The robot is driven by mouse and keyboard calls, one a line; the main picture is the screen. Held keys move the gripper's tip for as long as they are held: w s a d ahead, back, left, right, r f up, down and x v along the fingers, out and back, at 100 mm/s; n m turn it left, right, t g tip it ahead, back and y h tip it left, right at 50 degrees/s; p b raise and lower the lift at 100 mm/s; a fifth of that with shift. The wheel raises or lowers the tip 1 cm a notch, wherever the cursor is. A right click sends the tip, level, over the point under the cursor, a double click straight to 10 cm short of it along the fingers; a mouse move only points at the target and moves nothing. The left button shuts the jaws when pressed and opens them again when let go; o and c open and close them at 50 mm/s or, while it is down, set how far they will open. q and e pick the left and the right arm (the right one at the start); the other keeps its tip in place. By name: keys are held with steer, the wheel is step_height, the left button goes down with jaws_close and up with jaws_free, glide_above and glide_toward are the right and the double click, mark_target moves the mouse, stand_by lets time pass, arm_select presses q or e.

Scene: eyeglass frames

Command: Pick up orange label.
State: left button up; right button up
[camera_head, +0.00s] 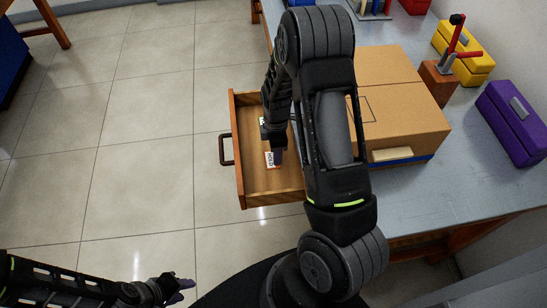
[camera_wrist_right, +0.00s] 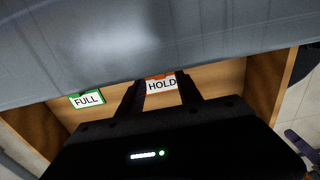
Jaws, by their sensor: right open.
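The orange label (camera_wrist_right: 161,86), a white card with an orange border reading HOLD, lies in the open wooden drawer (camera_head: 240,150). It also shows in the head view (camera_head: 269,160), just below my right gripper (camera_head: 276,150). In the right wrist view my right gripper (camera_wrist_right: 158,82) is open, with one dark finger on each side of the label. I cannot tell whether the fingers touch it. A green-bordered label reading FULL (camera_wrist_right: 87,99) lies in the drawer to the left in that view. My left gripper (camera_head: 181,287) is open and empty over the floor, low in the head view.
The grey workbench (camera_head: 420,195) overhangs the drawer's inner side. On it stand a cardboard box (camera_head: 410,125), a purple toolbox (camera_head: 515,120), a yellow toolbox (camera_head: 470,65) and a red-handled clamp (camera_head: 450,60). The tiled floor left of the drawer is clear.

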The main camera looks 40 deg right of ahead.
steer(key=shift+f, duration=0.6)
steer(key=shift+c, duration=0.3)
jaws_close()
